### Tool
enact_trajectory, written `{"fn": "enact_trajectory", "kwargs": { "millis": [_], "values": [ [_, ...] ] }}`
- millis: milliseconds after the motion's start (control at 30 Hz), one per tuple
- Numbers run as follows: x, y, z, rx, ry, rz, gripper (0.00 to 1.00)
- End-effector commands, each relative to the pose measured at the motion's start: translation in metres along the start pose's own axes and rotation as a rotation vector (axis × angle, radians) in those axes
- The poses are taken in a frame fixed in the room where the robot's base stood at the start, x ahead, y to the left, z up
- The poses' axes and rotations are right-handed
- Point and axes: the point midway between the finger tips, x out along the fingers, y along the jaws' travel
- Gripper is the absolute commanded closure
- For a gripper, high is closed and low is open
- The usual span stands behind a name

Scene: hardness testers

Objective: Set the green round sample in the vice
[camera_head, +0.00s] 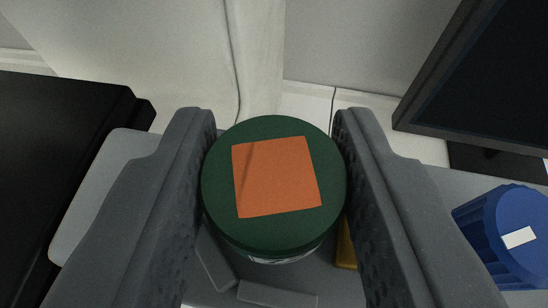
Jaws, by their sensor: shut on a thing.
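The green round sample (221,210) sits between the two fingers of my gripper (273,175), seen from above. It is dark green with an orange square (277,177) on its top face. My gripper is shut on it, with a finger against its left and right sides. The sample hides much of what lies below it. I cannot make out the vice for certain; grey block-like parts (277,294) show below the sample.
A blue ribbed round object (519,232) with a white label stands at the right. A dark screen (490,85) is at the upper right. A black box-like thing (60,150) fills the left. A yellow piece (346,246) shows beside the right finger. White walls or panels stand behind.

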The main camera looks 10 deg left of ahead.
Motion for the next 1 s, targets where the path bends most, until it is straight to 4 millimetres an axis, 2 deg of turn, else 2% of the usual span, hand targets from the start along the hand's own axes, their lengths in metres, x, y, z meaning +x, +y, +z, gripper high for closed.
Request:
{"fn": "enact_trajectory", "kwargs": {
  "millis": [900,933,1000],
  "values": [
    [-0.0008,-0.0007,0.0047,0.000,0.000,-0.001,0.89],
    [-0.0008,-0.0008,0.0048,0.000,0.000,-0.001,0.63],
    [-0.0009,-0.0008,0.0045,0.000,0.000,-0.001,0.44]
  ]
}}
